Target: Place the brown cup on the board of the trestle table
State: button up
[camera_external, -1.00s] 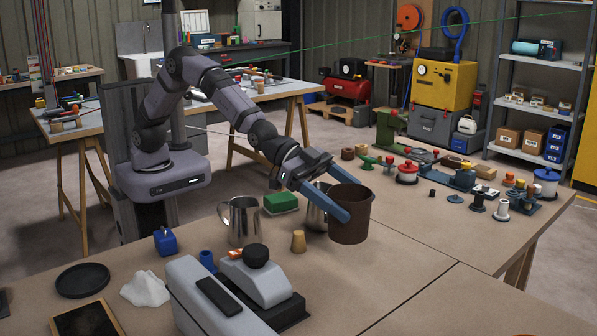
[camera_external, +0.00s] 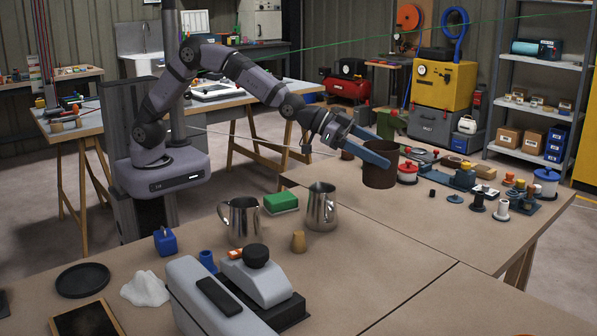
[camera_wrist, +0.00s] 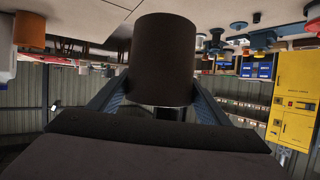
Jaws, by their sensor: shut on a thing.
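The brown cup (camera_external: 380,172) is dark and upright, with its open rim facing up. My gripper (camera_external: 372,153) has its two blue fingers shut on the cup's sides and holds it over the far part of the trestle table's board (camera_external: 340,197). I cannot tell for sure whether its base touches the board, but it seems a little above it. In the wrist view the cup (camera_wrist: 163,55) fills the upper middle, between the fingers (camera_wrist: 158,105), and hides what lies directly behind it.
Several fittings, including a red-topped spool (camera_external: 407,172), crowd the board right of and behind the cup. The board in front of the cup is clear.

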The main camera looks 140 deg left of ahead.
jog(key=s+a+n+g+y+p, duration=0.1)
jog(key=s+a+n+g+y, duration=0.1)
jog(key=s+a, duration=0.65)
jog(key=s+a+n+g+y, duration=0.15)
jog(key=s+a, duration=0.35)
jog(key=s, duration=0.6)
jog(key=s+a+n+g+y+p, duration=0.1)
jog(key=s+a+n+g, duration=0.1)
jog(key=s+a, duration=0.65)
jog(key=shift+t, duration=0.45)
jog(key=shift+s+d+f+p, duration=0.2)
jog(key=shift+s+d+f, duration=0.45)
jog(key=shift+f, duration=1.55)
jog(key=shift+s+d+f+p, duration=0.25)
jog(key=shift+d+f, duration=0.7)
jog(key=shift+f, duration=1.2)
jog(key=shift+s+d+f+p, duration=0.1)
jog(key=shift+s+d+f, duration=0.55)
jog(key=shift+f, duration=1.55)
jog(key=shift+w+d+f, duration=0.1)
jog(key=shift+w+d, duration=0.05)
jog(key=o, duration=0.7)
jog(key=shift+f, duration=0.1)
jog(key=shift+c, duration=0.2)
jog(key=o, duration=0.4)
jog(key=shift+o, duration=0.2)
